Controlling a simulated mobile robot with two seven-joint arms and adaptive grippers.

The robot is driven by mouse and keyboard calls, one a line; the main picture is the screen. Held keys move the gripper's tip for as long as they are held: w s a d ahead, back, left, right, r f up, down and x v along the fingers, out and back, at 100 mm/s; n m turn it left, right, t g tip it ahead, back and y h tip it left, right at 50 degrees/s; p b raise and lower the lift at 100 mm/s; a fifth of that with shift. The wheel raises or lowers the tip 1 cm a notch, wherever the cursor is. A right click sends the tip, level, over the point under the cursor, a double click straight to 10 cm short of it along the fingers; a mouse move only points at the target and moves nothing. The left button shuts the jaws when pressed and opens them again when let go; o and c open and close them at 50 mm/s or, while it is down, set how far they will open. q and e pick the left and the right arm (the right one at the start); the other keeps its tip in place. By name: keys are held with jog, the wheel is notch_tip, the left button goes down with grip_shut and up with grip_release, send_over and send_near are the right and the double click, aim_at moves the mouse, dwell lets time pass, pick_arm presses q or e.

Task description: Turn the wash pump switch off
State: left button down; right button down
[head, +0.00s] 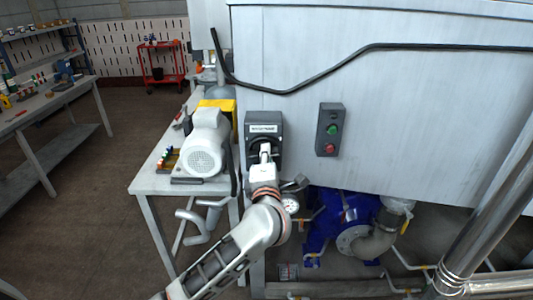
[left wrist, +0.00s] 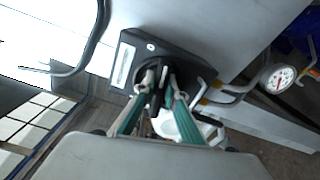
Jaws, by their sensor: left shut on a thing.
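The wash pump switch is a dark grey box (head: 263,130) with a label strip, fixed to the front of the large white cabinet. Its face also shows in the left wrist view (left wrist: 188,64), tilted, with a round dark knob in its middle. My left gripper (head: 265,152) is at the knob. In the left wrist view my left gripper's two fingers (left wrist: 163,88) are closed around the knob's handle. The fingers and wrist hide part of the knob, so its exact setting is hard to read. My right gripper is not in view.
A control box with a green and a red button (head: 329,130) is right of the switch. A bench (head: 150,184) with a white motor (head: 205,143) stands left. A blue pump (head: 340,222) and a pressure gauge (left wrist: 278,78) are below. A black cable (head: 300,88) runs above.

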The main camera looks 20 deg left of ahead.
pick_arm(q)
jog(key=shift+f+m, duration=0.2)
jog(key=shift+m, duration=0.8)
jog(key=c, duration=2.1)
grip_release()
jog(key=shift+s, duration=0.1)
jog(key=v, duration=1.2)
jog(key=shift+r, duration=0.1)
